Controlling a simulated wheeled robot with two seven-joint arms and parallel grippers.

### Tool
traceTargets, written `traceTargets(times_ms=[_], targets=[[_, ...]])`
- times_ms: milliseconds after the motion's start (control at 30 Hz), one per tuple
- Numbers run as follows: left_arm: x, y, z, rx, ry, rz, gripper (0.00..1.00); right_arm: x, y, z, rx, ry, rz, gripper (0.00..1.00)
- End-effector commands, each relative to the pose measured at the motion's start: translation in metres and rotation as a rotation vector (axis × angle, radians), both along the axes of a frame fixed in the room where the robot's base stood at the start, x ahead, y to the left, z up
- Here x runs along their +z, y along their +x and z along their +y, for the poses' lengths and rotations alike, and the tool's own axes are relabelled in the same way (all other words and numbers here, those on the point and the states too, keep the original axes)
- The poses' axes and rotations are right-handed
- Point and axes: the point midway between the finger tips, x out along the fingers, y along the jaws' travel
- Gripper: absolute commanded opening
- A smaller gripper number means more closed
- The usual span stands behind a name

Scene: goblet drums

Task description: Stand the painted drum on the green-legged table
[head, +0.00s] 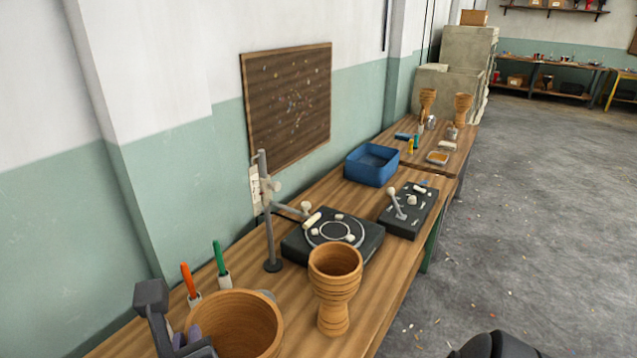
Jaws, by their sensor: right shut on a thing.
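A wide-mouthed wooden drum (238,322) is at the bottom left, cut off by the frame edge. Purple marks show at its left side, so I take it for the painted drum. My right gripper (182,338), dark grey, is at its left side and shut on it. The finger contact and the drum's foot are hidden. The green-legged table (388,292) is the long wooden bench below; a green leg shows at its right end. A plain ringed goblet drum (334,290) stands upright on it. My left gripper is not in view.
A grey stand (268,215), a black turntable-like box (333,240), a black lever box (408,210) and a blue bin (371,165) occupy the bench. Orange (189,280) and green (219,258) handled tools stand near the wall. Two more goblet drums stand farther back. Open floor lies right.

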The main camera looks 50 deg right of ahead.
Motion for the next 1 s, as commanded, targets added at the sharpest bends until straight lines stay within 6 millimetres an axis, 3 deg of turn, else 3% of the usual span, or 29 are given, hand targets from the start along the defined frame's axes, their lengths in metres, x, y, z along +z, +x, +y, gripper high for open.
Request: traceTargets(times_ms=[267,600,867,1000], targets=[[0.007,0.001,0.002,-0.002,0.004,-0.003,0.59,-0.014,0.021,-0.009,-0.035,-0.03,0.004,0.0],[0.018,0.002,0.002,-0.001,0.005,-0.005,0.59,-0.053,0.055,-0.037,-0.099,-0.06,0.027,0.0],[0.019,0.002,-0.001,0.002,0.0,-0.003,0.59,-0.067,0.063,-0.048,-0.117,-0.06,0.036,0.0],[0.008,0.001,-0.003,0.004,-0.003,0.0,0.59,-0.084,0.063,-0.048,-0.117,-0.059,0.039,0.0]])
